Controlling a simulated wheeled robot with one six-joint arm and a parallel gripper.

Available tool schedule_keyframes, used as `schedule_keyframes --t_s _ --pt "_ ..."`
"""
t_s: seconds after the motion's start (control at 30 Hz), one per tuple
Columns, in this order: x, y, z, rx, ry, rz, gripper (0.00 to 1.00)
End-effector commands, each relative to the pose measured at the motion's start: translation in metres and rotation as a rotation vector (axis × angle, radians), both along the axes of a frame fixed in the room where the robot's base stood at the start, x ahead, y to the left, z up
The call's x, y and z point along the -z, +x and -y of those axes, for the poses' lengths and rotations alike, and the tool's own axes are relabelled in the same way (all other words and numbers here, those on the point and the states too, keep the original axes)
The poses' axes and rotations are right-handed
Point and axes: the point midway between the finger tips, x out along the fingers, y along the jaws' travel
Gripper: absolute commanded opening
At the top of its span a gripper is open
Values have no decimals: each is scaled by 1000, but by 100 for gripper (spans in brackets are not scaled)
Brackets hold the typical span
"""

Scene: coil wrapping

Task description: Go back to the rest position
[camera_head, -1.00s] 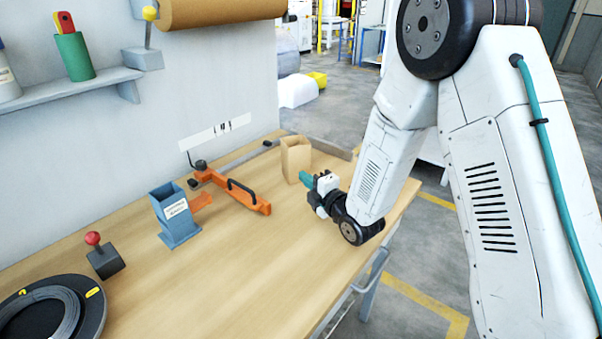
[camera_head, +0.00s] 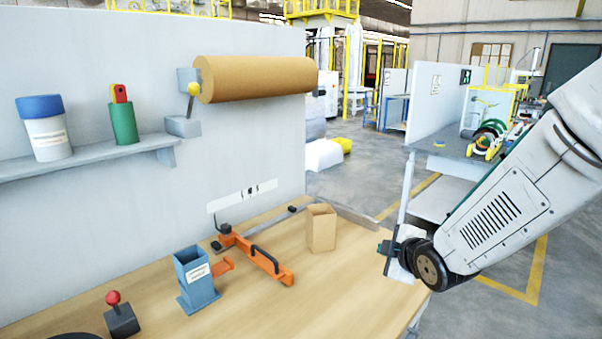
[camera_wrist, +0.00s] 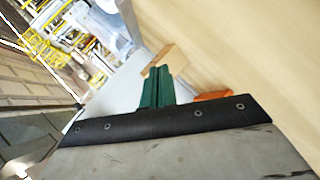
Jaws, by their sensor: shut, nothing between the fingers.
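My gripper (camera_head: 386,250) is at the right end of the workbench in the head view, by its edge and apart from the things on it. Its green fingers (camera_wrist: 157,88) show together in the wrist view, with nothing between them. My arm reaches in from the right. The cardboard box (camera_head: 321,228) stands open-topped on the bench to the left of my gripper. It shows partly behind the fingers in the wrist view (camera_wrist: 170,58).
The wooden bench (camera_head: 330,285) holds an orange tool (camera_head: 262,258), a blue holder (camera_head: 196,280) and a red-knobbed lever (camera_head: 120,318). A brown paper roll (camera_head: 258,79) hangs on the wall above. A second workstation (camera_head: 455,160) stands behind my arm. Open floor lies between.

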Motion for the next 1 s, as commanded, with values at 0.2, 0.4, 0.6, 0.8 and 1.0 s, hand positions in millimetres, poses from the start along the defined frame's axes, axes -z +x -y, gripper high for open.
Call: schedule_keyframes --t_s 0.2,0.4,0.6,0.8,1.0 --pt "-40 -66 43 339 177 -289 0" --pt "-69 -157 64 676 354 -542 0" --pt "-92 -254 68 980 493 -759 0" --pt "-103 -311 66 1147 547 -878 0" --pt "-104 -319 65 1171 551 -896 0"
